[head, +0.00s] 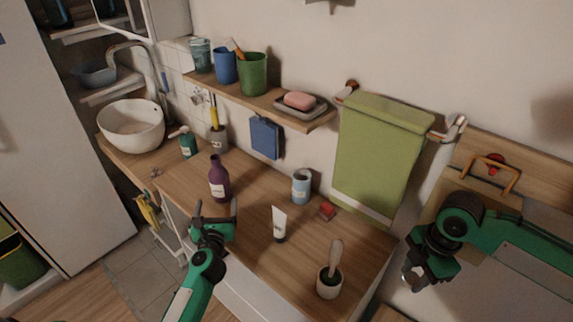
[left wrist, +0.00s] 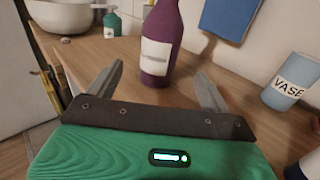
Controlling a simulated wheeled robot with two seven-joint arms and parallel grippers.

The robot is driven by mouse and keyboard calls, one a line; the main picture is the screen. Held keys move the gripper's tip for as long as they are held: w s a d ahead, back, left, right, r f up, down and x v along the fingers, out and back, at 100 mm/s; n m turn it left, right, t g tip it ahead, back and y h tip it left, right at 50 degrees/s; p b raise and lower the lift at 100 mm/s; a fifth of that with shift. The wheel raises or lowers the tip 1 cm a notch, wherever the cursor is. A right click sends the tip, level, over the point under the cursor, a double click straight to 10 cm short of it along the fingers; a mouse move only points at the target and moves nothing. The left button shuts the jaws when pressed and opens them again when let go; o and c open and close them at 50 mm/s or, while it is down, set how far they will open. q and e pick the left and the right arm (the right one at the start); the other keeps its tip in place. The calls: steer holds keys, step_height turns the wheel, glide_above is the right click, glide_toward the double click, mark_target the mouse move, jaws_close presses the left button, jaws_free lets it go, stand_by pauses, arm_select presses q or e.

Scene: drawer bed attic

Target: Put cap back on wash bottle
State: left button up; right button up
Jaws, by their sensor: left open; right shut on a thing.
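The purple bottle (head: 219,182) with a pale label stands upright on the wooden counter. Its narrow neck shows no clear cap in the head view. In the left wrist view the bottle (left wrist: 157,45) stands beyond and between the fingertips, its top cut off. My left gripper (head: 216,207) is open and empty, just in front of the bottle. It also shows in the left wrist view (left wrist: 160,74). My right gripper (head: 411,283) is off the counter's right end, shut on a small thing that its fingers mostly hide. I cannot tell whether that is the cap.
A white tube (head: 279,223), a blue vase cup (head: 301,186), a small red item (head: 327,210) and a pot with a brush (head: 329,283) stand right of the bottle. A green dispenser (head: 187,143) and a basin (head: 131,126) are left. A shelf (head: 280,104) overhangs behind.

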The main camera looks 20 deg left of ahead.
mark_target(218, 189)
arm_select(q)
steer(key=shift+r, duration=0.2)
steer(key=shift+s+d+r, duration=0.1)
steer(key=shift+s+r, duration=0.1)
steer(key=shift+r, duration=0.05)
steer(key=shift+w+f, duration=0.15)
steer(key=shift+w, duration=0.05)
steer(key=shift+w+a, duration=0.3)
steer(key=shift+w, duration=0.15)
steer(key=x, duration=0.5)
steer(key=shift+w+a, duration=0.15)
steer(key=shift+w, duration=0.2)
steer(key=shift+w+p, duration=0.1)
steer(key=shift+p, duration=0.2)
steer(key=x, duration=0.5)
steer(key=shift+c, duration=0.2)
